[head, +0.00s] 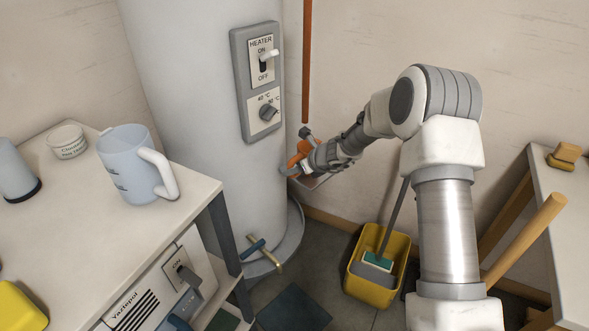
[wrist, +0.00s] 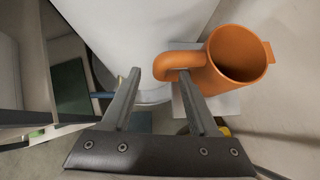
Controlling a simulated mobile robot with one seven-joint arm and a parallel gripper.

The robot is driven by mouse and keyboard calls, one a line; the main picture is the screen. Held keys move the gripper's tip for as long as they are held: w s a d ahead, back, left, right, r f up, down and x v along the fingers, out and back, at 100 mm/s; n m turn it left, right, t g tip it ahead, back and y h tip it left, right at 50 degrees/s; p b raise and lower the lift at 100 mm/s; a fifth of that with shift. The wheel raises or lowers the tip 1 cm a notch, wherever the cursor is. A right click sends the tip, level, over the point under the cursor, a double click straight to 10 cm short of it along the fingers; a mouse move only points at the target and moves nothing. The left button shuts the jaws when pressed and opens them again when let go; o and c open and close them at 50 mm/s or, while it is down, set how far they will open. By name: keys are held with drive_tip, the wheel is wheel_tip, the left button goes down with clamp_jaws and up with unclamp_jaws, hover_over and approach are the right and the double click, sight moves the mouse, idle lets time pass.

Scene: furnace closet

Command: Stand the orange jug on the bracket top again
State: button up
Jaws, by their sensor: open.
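The orange jug (wrist: 229,75) shows in the wrist view at upper right, its open mouth facing the camera and its handle (wrist: 174,63) pointing left. A pale flat plate, apparently the bracket top (wrist: 225,104), shows below it; the jug looks upright over it, but its base contact is hidden. My gripper (wrist: 159,74) is open, with the handle's outer end at the gap between its fingertips, near the right finger. In the head view the jug (head: 301,150) is mostly hidden behind my gripper (head: 293,168), beside the white tank; a bracket edge (head: 312,182) shows below.
The white heater tank (head: 190,90) with its switch panel (head: 257,80) stands close to my gripper's left. A worktop (head: 100,215) at left holds a clear blue jug (head: 128,165). A yellow bucket (head: 375,285) stands on the floor below.

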drive_tip(key=s+d+b, duration=0.5)
drive_tip(key=s+d, duration=0.1)
drive_tip(key=d, duration=0.1)
drive_tip(key=shift+s+d, duration=0.15)
drive_tip(key=shift+d, duration=0.1)
idle(0.4)
drive_tip(key=s+r+n+g, duration=0.1)
drive_tip(key=s+r+n, duration=1.3)
drive_tip(key=r, duration=0.2)
drive_tip(key=s+d+r+n+h+p, duration=0.1)
drive_tip(key=s+d+r+n+h, duration=0.2)
drive_tip(key=s+d+n, duration=0.55)
drive_tip(key=s+d+r+n+h, duration=0.3)
drive_tip(key=s+d+n, duration=0.15)
drive_tip(key=s, duration=0.75)
wheel_tip(320, 180, up, 24)
drive_tip(key=p, duration=2.4)
drive_tip(key=shift+a, duration=0.4)
